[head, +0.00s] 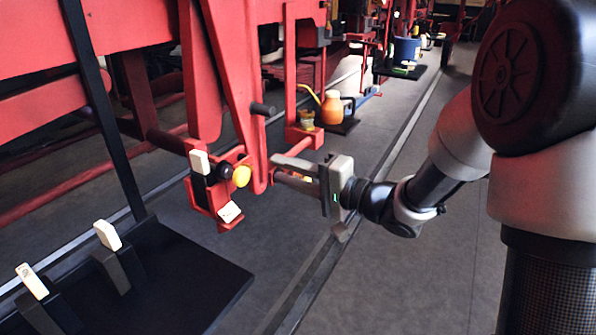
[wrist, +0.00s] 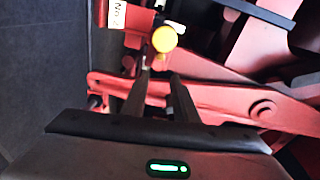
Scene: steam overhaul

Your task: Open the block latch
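The block latch shows as a black part with a round yellow knob (head: 241,176) on a small red bracket (head: 203,198) on the red frame. The yellow knob also shows in the wrist view (wrist: 164,39), just beyond my fingertips. My gripper (head: 274,168) reaches in from the right, its fingers pointing left toward the knob. In the wrist view my gripper (wrist: 160,74) has its two dark fingers apart with nothing held between them. The fingertips look short of the knob, and I see no contact.
Red beams surround the bracket, and a red bar (wrist: 210,90) crosses behind my fingers. A black tray (head: 185,285) with white-tagged blocks is at lower left. An orange can (head: 332,108) stands farther back. The grey floor on the right is clear.

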